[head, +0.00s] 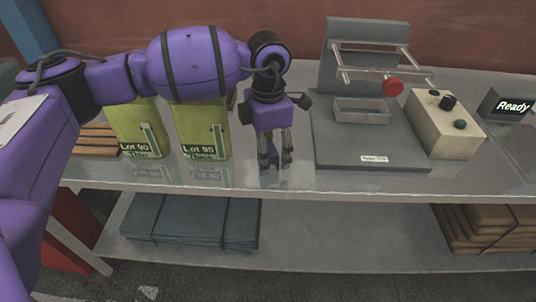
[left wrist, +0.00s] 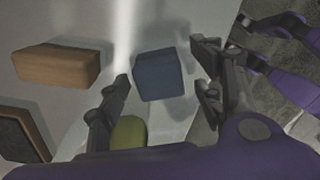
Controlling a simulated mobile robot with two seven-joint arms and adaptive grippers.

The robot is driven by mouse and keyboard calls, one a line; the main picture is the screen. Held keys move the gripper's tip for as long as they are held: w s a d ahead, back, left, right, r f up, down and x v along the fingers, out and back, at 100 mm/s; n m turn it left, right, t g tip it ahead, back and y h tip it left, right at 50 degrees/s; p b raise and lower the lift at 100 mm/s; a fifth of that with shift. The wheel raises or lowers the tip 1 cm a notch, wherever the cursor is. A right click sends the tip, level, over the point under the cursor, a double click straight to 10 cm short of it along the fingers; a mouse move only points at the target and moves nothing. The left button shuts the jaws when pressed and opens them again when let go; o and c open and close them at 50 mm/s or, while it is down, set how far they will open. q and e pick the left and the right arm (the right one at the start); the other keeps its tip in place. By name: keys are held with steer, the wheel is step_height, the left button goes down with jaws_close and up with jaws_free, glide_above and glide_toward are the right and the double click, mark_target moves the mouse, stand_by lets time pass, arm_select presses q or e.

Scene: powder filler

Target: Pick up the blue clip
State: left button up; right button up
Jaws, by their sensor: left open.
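The blue clip (left wrist: 158,75) is a small dark-blue block in the left wrist view. It lies on the shelf surface between and just beyond my open left fingers. My left gripper (head: 275,163) points down over the grey bench top in the head view, with its two dark fingers apart and near the surface. In the head view, the clip is mostly hidden behind the fingers, with only a little blue showing. I cannot tell whether a finger touches it.
A brown block (left wrist: 56,68) and a yellow-green rounded thing (left wrist: 128,132) lie close to the clip. Green lot packs (head: 204,130) stand left of the gripper. A grey filler stand (head: 350,155) and a beige control box (head: 440,125) stand to its right.

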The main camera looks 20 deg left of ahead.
arm_select(q)
steer(key=shift+w, duration=0.1)
steer(key=c, duration=1)
steer(key=shift+r, duration=0.1)
steer(key=shift+c, duration=0.2)
